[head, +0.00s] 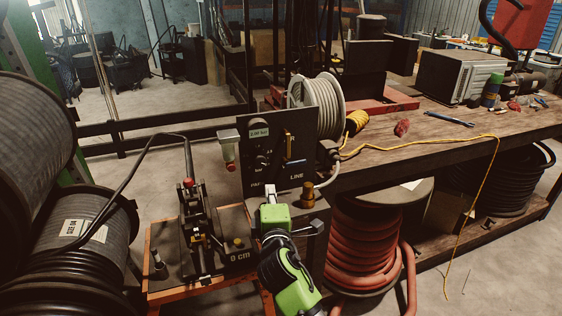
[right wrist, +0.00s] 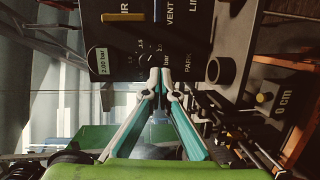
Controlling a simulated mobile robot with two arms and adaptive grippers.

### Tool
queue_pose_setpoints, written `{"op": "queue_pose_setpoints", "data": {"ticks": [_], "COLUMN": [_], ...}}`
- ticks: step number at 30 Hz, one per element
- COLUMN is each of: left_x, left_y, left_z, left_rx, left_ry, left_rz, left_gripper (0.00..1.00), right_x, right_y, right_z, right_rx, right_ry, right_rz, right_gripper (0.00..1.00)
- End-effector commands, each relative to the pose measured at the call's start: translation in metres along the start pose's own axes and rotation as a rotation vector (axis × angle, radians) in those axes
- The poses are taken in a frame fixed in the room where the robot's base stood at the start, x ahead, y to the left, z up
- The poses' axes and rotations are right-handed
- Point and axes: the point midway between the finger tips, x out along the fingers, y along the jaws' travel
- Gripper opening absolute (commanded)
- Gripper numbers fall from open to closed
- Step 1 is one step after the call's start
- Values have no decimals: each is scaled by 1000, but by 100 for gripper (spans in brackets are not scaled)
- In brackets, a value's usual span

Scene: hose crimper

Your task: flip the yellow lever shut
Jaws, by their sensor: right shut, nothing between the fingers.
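The yellow lever (right wrist: 125,17) is a slim bar on the dark control panel, at the top of the right wrist view. In the head view the lever (head: 287,139) looks small and stands roughly upright on the panel (head: 301,152). My right gripper (right wrist: 160,77) is shut and empty, its fingertips together in front of the panel beside the black dial. The lever is apart from the fingertips. In the head view my green right gripper (head: 271,195) is in front of the panel's lower edge; its fingertips are hard to make out. My left gripper is out of view.
A pressure display (head: 258,132) reads about 2.00 bar on the panel. A crimping machine (head: 200,235) on an orange stand is left of my right arm. A workbench (head: 440,150) and red hose coil (head: 362,240) are to the right. Cable reels (head: 85,225) stand far left.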

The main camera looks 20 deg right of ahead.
Motion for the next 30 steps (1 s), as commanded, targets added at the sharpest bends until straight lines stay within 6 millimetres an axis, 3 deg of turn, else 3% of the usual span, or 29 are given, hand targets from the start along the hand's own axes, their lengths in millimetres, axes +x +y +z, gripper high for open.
{"op": "queue_pose_setpoints", "data": {"ticks": [1,4,17,20,30], "left_x": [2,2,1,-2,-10], "left_y": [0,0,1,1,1], "left_z": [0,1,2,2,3], "left_rx": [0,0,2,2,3], "left_ry": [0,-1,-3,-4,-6], "left_rz": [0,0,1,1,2], "left_gripper": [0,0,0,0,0], "right_x": [0,-1,3,13,75], "right_y": [19,38,42,44,49], "right_z": [-2,-2,-2,-2,-2], "right_rx": [-22,-49,-53,-53,-52], "right_ry": [-4,-11,-12,-11,-12], "right_rz": [39,76,82,82,81], "right_gripper": [0,0,0,0,0]}}
